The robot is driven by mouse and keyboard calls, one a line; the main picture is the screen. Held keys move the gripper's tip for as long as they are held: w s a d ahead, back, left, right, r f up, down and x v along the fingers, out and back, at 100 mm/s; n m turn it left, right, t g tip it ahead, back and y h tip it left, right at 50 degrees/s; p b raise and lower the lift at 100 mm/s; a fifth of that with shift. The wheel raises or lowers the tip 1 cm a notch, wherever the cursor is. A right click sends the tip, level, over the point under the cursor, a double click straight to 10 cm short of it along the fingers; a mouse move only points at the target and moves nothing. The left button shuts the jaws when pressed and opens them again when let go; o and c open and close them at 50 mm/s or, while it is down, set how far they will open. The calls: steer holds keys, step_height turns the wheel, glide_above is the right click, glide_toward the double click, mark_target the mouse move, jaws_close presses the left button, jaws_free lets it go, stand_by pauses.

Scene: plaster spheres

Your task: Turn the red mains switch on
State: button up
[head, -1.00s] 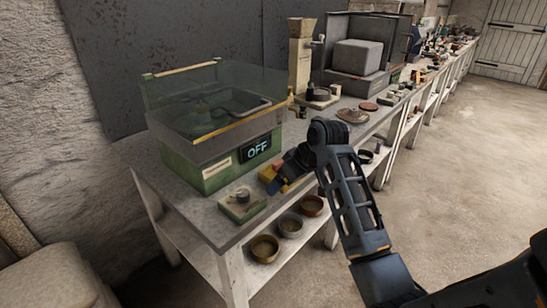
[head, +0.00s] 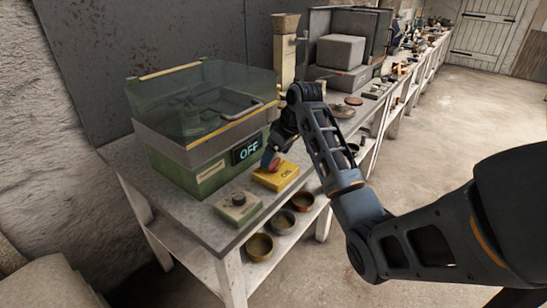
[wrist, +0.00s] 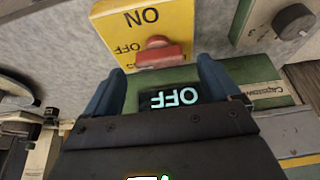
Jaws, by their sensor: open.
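The red mains switch (wrist: 158,53) is a short red lever on a yellow box (head: 275,176) at the front of the bench. In the wrist view the yellow box (wrist: 143,22) is upside down, with ON and OFF lettering; the lever is on the OFF side. My gripper (wrist: 160,73) is open, with a blue finger to either side of the lever; I cannot tell whether they touch it. In the head view my gripper (head: 271,160) is at the box's back left edge and mostly hides the lever. A display (head: 247,150) on the green machine reads OFF.
The green machine (head: 190,172) with a clear cover (head: 200,95) stands close behind the box. A small box with a dark knob (head: 238,206) is to its left. Several bowls (head: 259,246) sit on the lower shelf. The floor to the right is clear.

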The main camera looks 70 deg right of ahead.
mark_target(273, 165)
steer(key=shift+x, duration=1.3)
steer(key=shift+c, duration=0.4)
steer(key=c, duration=1)
